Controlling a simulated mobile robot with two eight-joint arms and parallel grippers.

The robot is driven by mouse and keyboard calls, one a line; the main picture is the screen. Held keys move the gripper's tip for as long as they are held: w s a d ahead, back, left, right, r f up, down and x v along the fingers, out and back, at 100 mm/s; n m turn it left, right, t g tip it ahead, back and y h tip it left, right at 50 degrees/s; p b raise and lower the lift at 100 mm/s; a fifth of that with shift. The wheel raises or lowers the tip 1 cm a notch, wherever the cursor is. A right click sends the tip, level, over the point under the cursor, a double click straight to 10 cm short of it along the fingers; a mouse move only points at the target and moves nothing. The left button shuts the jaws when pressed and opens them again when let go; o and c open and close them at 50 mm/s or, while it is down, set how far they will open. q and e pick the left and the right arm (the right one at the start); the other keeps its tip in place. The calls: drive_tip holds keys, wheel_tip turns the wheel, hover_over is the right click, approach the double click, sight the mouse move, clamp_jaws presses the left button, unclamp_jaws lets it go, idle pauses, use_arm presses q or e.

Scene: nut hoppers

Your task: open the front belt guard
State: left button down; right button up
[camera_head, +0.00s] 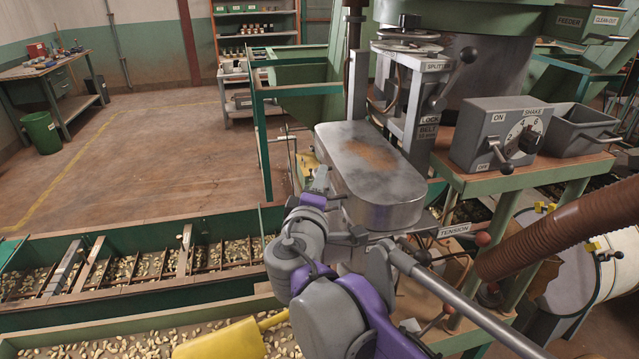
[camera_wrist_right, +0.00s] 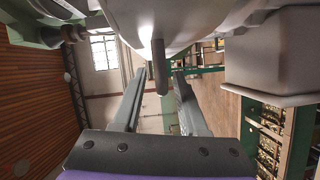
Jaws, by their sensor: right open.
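The front belt guard (camera_head: 370,185) is a grey, worn metal cover with rounded ends, below the LOCK and BELT labels in the head view. It appears shut against the machine. My right gripper (camera_head: 324,188) is at its near left side, partly hidden by my own wrist. In the right wrist view the two fingers of my right gripper (camera_wrist_right: 158,100) are apart. A short grey peg-like handle (camera_wrist_right: 158,66) hangs in the gap between them, under a pale metal surface. I cannot tell whether a finger touches it. My left gripper is not in view.
A control box (camera_head: 498,132) with knob and lever stands right of the guard, beside a grey bin (camera_head: 588,130). A brown hose (camera_head: 555,240) crosses at lower right. Nut troughs (camera_head: 130,285) lie at lower left, with a yellow scoop (camera_head: 222,343). Floor beyond is clear.

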drive_tip(key=shift+w, duration=0.25)
clamp_jaws()
idle(1.3)
